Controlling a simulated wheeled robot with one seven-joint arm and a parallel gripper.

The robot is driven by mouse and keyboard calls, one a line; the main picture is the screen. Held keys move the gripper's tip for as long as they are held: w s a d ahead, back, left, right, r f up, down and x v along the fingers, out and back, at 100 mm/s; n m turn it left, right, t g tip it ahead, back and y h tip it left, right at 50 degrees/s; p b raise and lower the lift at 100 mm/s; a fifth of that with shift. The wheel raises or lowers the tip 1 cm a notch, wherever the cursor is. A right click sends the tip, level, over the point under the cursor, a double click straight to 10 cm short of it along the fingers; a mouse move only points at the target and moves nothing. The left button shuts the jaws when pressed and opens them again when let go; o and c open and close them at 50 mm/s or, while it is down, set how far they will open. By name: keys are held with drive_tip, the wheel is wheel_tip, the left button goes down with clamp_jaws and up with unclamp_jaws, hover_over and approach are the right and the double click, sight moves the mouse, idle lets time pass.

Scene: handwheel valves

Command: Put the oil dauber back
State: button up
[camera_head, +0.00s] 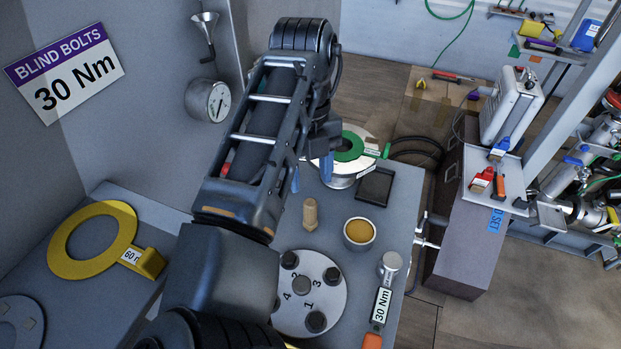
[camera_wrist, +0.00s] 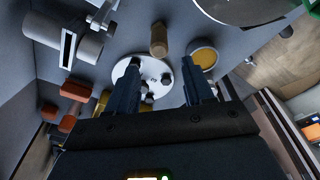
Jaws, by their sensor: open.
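A tan, peg-like piece (camera_head: 311,213), which looks like the oil dauber, stands on the grey bench, left of a small cup of amber oil (camera_head: 359,232). In the wrist view the tan piece (camera_wrist: 158,38) is near the top middle and the cup (camera_wrist: 205,55) is to its right. My gripper (camera_head: 311,180) is open with nothing between its blue fingers, which point down behind the tan piece in the head view. The fingers also show in the wrist view (camera_wrist: 160,75), apart from the piece. My arm hides part of the bench.
A round numbered bolt plate (camera_head: 325,290) lies in front of the tan piece. A 30 Nm torque wrench (camera_head: 382,295) lies at right. Behind are a green-ringed disc (camera_head: 348,148) and a black tray (camera_head: 375,186). A yellow ring tool (camera_head: 75,268) lies at left.

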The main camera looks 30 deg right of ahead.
wheel_tip(320, 180, up, 6)
drive_tip(key=shift+w+d, duration=0.15)
drive_tip(key=shift+w, duration=0.25)
drive_tip(key=shift+r, duration=0.1)
